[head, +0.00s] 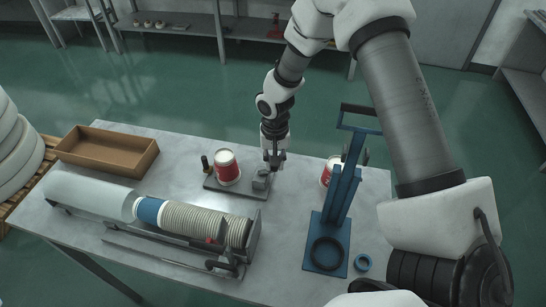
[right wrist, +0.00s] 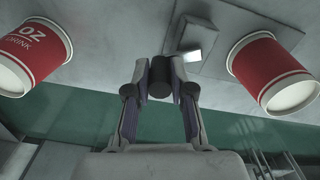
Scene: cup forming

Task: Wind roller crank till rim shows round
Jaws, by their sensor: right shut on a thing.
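A red and white paper cup (head: 227,168) stands upright on the flat base (head: 226,190) of the small roller device, left of the grey block (head: 261,182). Its top edge looks pale; how round the rim is cannot be told at this size. My right gripper (head: 274,160) is above and beside the grey block. In the right wrist view, its fingertips (right wrist: 160,75) are closed around a short dark cylinder (right wrist: 161,78), seemingly the crank handle. One red cup (right wrist: 275,75) shows at the right of that view and another (right wrist: 32,56) at the left. My left gripper is not in view.
A blue lever press (head: 341,205) stands right, partly hiding a second red cup (head: 326,172). A long tube rack with stacked cups (head: 190,221) fills the front left. A brown tray (head: 107,150) sits at back left.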

